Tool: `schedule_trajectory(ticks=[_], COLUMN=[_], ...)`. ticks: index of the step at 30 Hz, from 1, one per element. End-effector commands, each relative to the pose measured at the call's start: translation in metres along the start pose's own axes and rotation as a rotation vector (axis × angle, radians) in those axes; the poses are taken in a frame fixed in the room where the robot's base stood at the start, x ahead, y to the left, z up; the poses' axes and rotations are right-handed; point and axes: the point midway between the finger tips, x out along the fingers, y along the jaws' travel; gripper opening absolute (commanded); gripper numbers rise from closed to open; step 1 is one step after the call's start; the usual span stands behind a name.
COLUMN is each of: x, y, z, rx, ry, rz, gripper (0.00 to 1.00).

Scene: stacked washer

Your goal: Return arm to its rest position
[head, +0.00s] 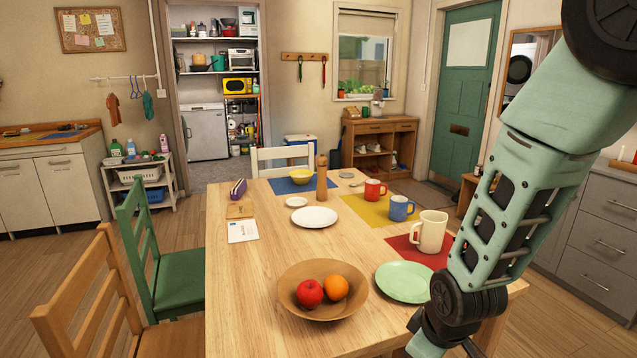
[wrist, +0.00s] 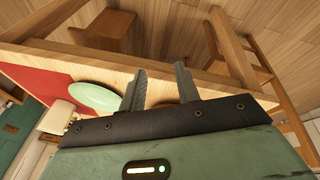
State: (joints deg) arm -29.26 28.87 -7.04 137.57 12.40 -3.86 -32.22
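My arm (head: 520,205) comes down from the upper right in the head view and bends over the near right corner of the wooden table (head: 240,310). Its lower end runs out of the bottom of that view, so the fingers are hidden there. In the wrist view my gripper (wrist: 160,88) has its two fingers apart with nothing between them. It is open, with the table edge and floor behind it. A green plate (wrist: 96,97) lies to the left of the fingers; it also shows in the head view (head: 403,282), just left of my arm.
A cream mug (head: 430,232) stands on a red mat (head: 400,244) near my arm. A wooden bowl (head: 322,312) holds an apple and an orange. Blue (head: 398,208) and red (head: 375,189) mugs stand farther back. Grey drawers (head: 600,240) stand at the right; chairs stand left.

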Motion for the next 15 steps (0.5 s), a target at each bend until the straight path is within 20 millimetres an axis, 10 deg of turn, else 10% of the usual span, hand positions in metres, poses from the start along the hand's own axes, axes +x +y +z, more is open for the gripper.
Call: schedule_trajectory(ticks=[9, 15], x=[-0.15, -0.199], y=[-0.105, -0.129], z=[0.021, 0.056], rx=[0.085, 0.094], ry=[-0.113, -0.204], rz=[-0.23, -0.216], gripper=[0.32, 0.32])
